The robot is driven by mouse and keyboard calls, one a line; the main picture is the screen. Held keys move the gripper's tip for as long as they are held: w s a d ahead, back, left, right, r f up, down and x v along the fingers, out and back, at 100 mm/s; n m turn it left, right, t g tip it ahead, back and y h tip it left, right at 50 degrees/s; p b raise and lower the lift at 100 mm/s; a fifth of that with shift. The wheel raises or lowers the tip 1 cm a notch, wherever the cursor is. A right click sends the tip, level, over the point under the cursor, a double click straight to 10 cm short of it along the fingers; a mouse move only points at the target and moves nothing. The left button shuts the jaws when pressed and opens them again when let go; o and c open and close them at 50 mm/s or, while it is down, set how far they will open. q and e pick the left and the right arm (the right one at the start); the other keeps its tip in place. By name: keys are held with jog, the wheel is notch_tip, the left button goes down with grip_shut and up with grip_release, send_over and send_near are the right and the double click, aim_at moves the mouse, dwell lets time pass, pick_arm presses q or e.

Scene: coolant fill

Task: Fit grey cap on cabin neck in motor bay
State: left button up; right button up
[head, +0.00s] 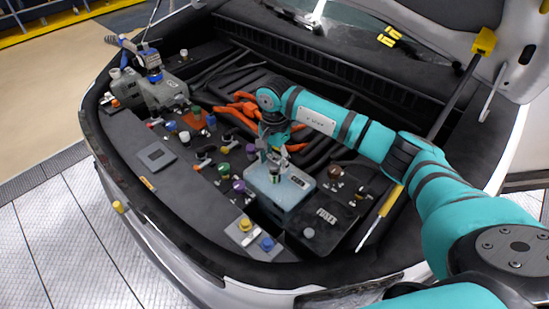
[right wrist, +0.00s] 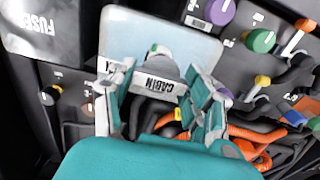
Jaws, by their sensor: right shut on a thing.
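My right gripper (head: 273,160) is over the pale blue tank (head: 286,190) in the motor bay, its fingers pointing down. In the right wrist view the two fingers (right wrist: 162,98) stand either side of a grey cap (right wrist: 176,66) and are shut on it. A white label reading CABIN (right wrist: 160,86) shows between the fingers, in front of the cap. A bit of green and white shows beside the cap. The cabin neck is mostly hidden by the cap and fingers, so I cannot tell whether the cap is seated on it. My left gripper is not in view.
The black fuse box (head: 325,220) stands right beside the tank. Green and purple caps (head: 223,170) are close on the left, with orange hoses (head: 240,110) behind. A yellow cap and a blue cap (head: 267,244) sit in front. A yellow-handled rod (head: 385,205) leans at right.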

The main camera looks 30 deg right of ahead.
aim_at(274, 159)
jog(key=shift+b, duration=0.65)
dwell(1.8)
jog(key=shift+f+b, duration=1.5)
jog(key=o, duration=1.2)
jog(key=shift+r, duration=0.1)
jog(key=shift+c, duration=0.2)
notch_tip(274, 159, up, 12)
jog(key=shift+o, duration=0.2)
